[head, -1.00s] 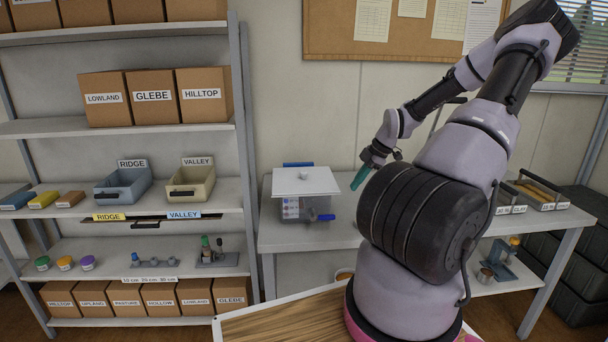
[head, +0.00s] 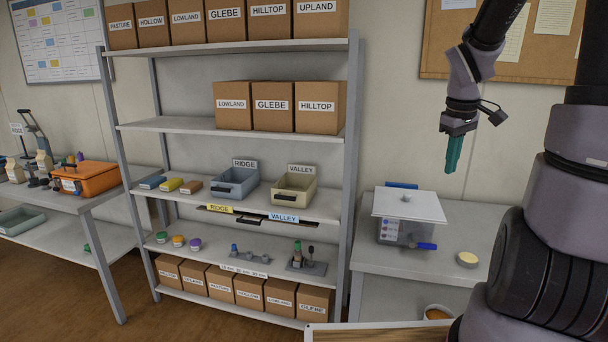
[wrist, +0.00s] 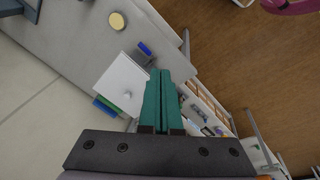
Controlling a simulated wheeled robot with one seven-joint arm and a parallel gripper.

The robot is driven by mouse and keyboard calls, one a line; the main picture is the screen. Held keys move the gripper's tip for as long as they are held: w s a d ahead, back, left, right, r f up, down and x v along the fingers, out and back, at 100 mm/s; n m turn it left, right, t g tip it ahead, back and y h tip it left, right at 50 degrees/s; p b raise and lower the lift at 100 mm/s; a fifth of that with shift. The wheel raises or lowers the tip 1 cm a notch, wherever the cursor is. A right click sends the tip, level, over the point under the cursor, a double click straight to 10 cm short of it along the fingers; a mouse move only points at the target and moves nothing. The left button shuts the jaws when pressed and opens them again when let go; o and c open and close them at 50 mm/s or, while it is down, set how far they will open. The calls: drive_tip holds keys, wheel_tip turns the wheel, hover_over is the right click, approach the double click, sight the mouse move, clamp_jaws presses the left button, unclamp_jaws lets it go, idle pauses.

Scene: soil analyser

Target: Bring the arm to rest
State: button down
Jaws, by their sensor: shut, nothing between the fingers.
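My gripper (head: 453,155) hangs in the air at the upper right of the head view, fingers pointing down, in front of the bare wall. Its teal fingers are together and empty. In the wrist view the fingers (wrist: 161,100) lie side by side, with the white-lidded analyser box beyond them. My arm is raised and bent, and its thick dark links fill the right edge of the head view. The gripper appears above and to the right of the analyser (head: 404,232), apart from it.
The analyser stands on a grey table (head: 375,265) with a round pale-yellow dish (head: 467,259) beside it. A shelf rack (head: 353,150) holds labelled boxes, a blue-grey RIDGE bin (head: 235,184) and a beige VALLEY bin (head: 294,190). An orange case (head: 88,179) stands on the left table. Floor shows at lower left.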

drive_tip(key=s+a+r+m+t+y, duration=0.3)
drive_tip(key=s+a+r+m, duration=0.6)
drive_tip(key=s+r, duration=0.4)
drive_tip(key=shift+s+a+r+t, duration=0.25)
drive_tip(key=shift+a+t, duration=0.45)
drive_tip(key=shift+t, duration=0.2)
